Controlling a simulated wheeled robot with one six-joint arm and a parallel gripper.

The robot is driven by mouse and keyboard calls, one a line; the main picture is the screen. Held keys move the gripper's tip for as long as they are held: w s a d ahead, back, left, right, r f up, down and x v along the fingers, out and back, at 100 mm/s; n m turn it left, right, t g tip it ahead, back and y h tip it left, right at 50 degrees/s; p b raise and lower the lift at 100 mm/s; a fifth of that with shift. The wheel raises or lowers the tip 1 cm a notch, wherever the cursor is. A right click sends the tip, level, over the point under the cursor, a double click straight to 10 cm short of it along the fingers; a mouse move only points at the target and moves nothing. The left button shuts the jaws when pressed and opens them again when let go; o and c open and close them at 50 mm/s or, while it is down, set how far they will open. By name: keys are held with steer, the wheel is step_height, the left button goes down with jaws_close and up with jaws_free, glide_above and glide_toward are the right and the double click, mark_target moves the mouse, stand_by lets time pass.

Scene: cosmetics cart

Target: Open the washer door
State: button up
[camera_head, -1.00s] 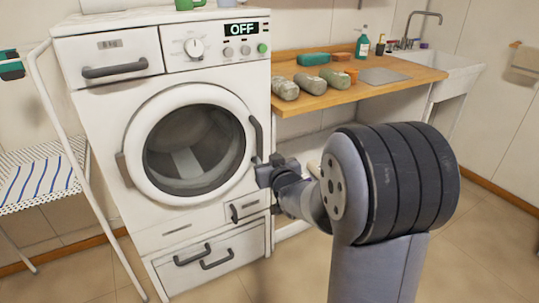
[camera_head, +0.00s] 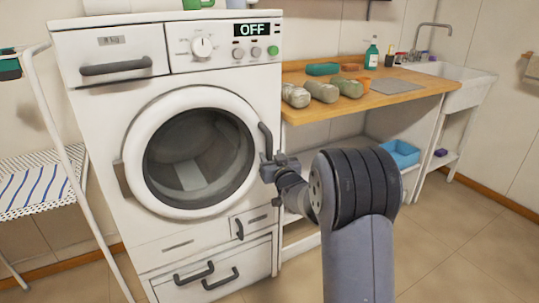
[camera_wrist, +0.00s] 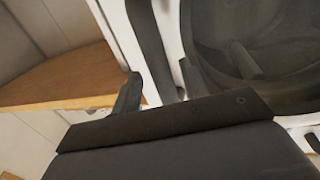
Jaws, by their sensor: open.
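The white washer (camera_head: 105,130) stands at the left in the head view. Its round door has a white ring (camera_head: 132,160) and dark glass (camera_head: 200,150), and it looks shut. The dark door handle (camera_head: 266,140) is a curved upright bar on the door's right side. My gripper (camera_head: 268,165) is open at the handle's lower end and overlaps it in this view. In the wrist view, the handle (camera_wrist: 148,45) runs just beyond my gripper's finger (camera_wrist: 129,95), with the door glass (camera_wrist: 255,50) to the right. I cannot tell whether the finger touches the handle.
A wooden counter (camera_head: 405,88) with rolled towels (camera_head: 322,91) and a bottle (camera_head: 372,55) stands to the right, beside a sink (camera_head: 470,85). A blue basket (camera_head: 400,153) is below it. A drying rack (camera_head: 62,130) stands close on the left. Floor in front is clear.

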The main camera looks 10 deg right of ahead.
steer(key=shift+w+a, duration=0.2)
steer(key=shift+w, duration=1.15)
steer(key=shift+c, duration=0.4)
jaws_close()
